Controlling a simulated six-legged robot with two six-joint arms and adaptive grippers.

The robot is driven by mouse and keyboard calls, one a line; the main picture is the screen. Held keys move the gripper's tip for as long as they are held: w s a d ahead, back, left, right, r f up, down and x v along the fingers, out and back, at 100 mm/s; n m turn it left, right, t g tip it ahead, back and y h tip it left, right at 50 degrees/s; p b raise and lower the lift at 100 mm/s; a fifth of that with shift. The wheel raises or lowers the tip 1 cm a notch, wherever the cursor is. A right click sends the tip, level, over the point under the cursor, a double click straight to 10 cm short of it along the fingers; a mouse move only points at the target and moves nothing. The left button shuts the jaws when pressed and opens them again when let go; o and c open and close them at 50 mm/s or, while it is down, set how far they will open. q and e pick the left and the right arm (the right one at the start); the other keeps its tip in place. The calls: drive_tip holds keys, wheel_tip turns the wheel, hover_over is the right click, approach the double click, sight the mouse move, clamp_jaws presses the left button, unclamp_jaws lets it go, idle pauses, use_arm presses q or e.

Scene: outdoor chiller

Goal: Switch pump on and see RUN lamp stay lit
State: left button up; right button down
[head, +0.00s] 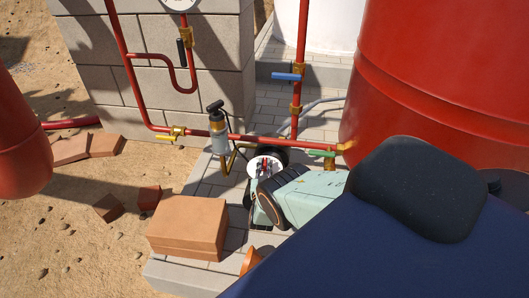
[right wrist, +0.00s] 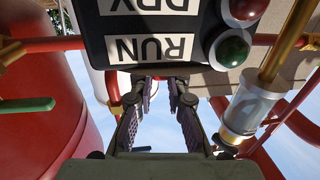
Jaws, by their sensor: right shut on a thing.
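The dark control panel (right wrist: 155,52) appears upside down in the right wrist view, with white RUN and DRY labels. A green lamp (right wrist: 229,50) sits beside RUN and looks dark green, with no clear glow. A red lamp (right wrist: 244,8) sits beside DRY. My right gripper (right wrist: 160,80) reaches the panel's edge below RUN, its fingertips partly hidden there. In the head view, my right gripper (head: 263,181) is at a small pale disc (head: 267,166) among the pipes. My left gripper is out of view.
Red pipes (head: 270,142) with a blue-handled valve (head: 287,77) and a yellow-handled valve (head: 172,134) run close by. A grey cylinder (head: 220,138) stands left of my right gripper. Orange blocks (head: 188,224) lie in front. A large red tank (head: 430,80) is at right.

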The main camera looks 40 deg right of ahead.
drive_tip(key=shift+w+m+g+h, duration=0.15)
drive_tip(key=shift+m+g+h, duration=0.55)
drive_tip(key=shift+g, duration=0.1)
drive_tip(key=c, duration=1.3)
unclamp_jaws()
drive_tip(key=shift+a, duration=0.1)
drive_tip(key=shift+a+f, duration=0.1)
drive_tip(key=shift+a, duration=0.05)
drive_tip(key=shift+s+a, duration=0.3)
drive_tip(key=shift+s, duration=0.05)
drive_tip(key=shift+v, duration=5.45)
